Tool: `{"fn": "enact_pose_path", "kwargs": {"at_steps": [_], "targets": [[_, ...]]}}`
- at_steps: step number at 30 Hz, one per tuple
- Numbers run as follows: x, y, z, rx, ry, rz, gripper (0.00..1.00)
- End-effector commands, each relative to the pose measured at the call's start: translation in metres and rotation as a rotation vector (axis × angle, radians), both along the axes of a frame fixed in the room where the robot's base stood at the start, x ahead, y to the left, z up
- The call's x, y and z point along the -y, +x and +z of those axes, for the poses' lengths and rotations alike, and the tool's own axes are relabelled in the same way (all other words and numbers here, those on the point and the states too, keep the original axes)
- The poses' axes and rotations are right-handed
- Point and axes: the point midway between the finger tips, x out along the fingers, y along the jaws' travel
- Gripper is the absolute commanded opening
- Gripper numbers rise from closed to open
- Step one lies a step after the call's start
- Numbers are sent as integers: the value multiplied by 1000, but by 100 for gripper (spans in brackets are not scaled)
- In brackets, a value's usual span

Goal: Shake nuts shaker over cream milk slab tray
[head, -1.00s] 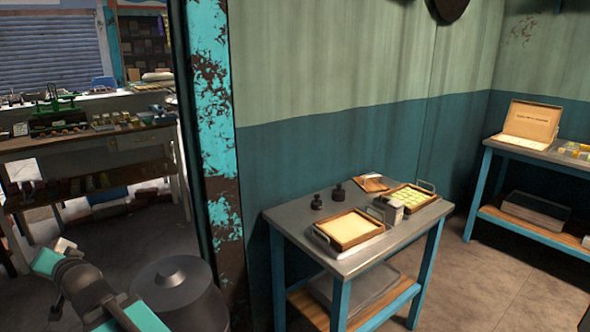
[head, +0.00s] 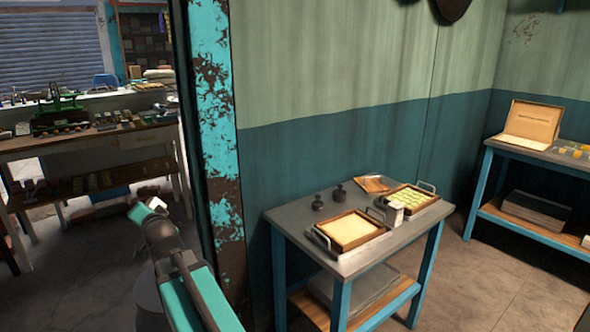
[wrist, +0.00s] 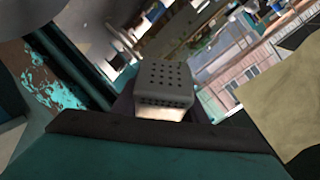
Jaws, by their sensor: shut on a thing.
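My gripper (head: 150,208) is up at the left in the head view, well away from the small table. It is shut on a shaker with a grey perforated lid (wrist: 165,82), seen close up in the wrist view. The shaker's lower part is pale and partly hidden, and I cannot tell its contents. In the head view a tray with a cream slab (head: 348,231) lies at the front of the small table (head: 290,215). A tray with a green-topped slab (head: 411,198) lies behind it to the right.
A second small shaker (head: 396,215) stands between the trays. A peeling turquoise post (head: 210,90) stands between my gripper and the table.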

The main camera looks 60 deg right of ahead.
Motion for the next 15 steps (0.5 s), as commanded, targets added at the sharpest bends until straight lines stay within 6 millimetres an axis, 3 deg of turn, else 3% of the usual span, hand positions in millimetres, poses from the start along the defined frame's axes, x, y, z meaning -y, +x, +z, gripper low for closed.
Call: {"fn": "enact_pose_path", "kwargs": {"at_steps": [1, 3, 15], "targets": [[23, -5, 5, 1, -1, -32, 13], [49, -13, 7, 1, 0, -69, 13], [192, -74, 24, 1, 0, -280, 13]]}}
